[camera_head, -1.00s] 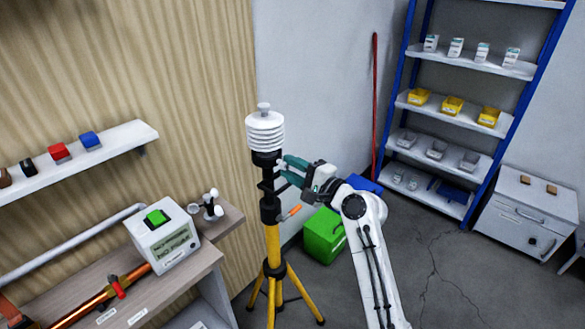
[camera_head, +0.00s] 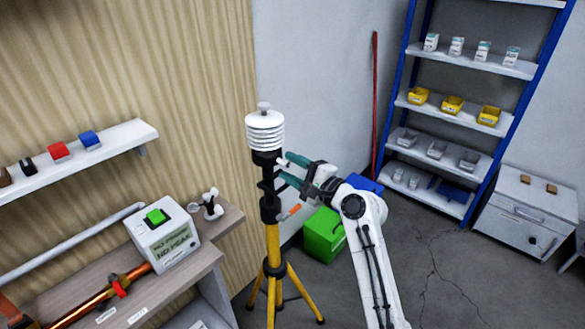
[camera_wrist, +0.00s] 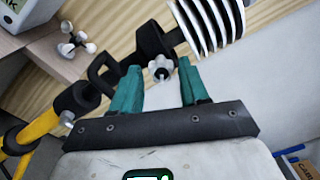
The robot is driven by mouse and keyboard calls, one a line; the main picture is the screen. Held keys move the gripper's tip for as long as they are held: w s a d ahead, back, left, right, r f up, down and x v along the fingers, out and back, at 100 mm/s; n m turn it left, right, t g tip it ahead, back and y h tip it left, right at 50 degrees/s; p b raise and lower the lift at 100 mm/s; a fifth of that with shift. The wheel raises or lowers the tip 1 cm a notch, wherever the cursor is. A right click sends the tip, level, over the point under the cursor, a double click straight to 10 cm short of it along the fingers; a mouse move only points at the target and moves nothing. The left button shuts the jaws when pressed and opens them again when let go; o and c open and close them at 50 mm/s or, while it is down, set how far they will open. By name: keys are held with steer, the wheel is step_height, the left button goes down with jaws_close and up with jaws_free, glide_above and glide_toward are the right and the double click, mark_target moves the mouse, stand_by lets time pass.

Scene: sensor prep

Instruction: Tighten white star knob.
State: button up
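The white star knob (camera_wrist: 160,67) sits on the black clamp of the sensor mount in the wrist view. In the head view it is too small and close to the fingers to make out clearly. My gripper (camera_wrist: 158,72) has its two green fingers spread, one on each side of the knob, with gaps between. In the head view my gripper (camera_head: 284,170) is at the black mount just below the white louvred sensor shield (camera_head: 265,134). The mount tops a yellow tripod (camera_head: 273,244).
A bench at the left holds a white meter box (camera_head: 163,243) with a green button and a small cup anemometer (camera_head: 211,206). A green crate (camera_head: 324,235) stands on the floor behind the tripod.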

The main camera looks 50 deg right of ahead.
steer(key=shift+o, duration=1)
steer(key=s+b, duration=0.3)
steer(key=s, duration=0.7)
steer(key=shift+s, duration=0.4)
steer(key=shift+d+f, duration=0.1)
steer(key=shift+f, duration=0.05)
steer(key=s+a+f+n+g+y+b, duration=0.1)
steer(key=s+a+f+n+g, duration=0.1)
steer(key=a+f+n+g, duration=0.5)
steer(key=s+a+f+n+g+y, duration=0.1)
steer(key=s+a+f+n, duration=0.2)
steer(key=a+f, duration=0.55)
steer(key=s+a+f+n+g+h+b, duration=0.1)
steer(key=s+a+f+n+g+h, duration=0.1)
steer(key=s+f+n+g, duration=0.7)
steer(key=s+f+n, duration=0.2)
steer(key=s+f, duration=0.2)
steer(key=s, duration=0.4)
steer(key=shift+f+h, duration=0.2)
steer(key=shift+h, duration=0.1)
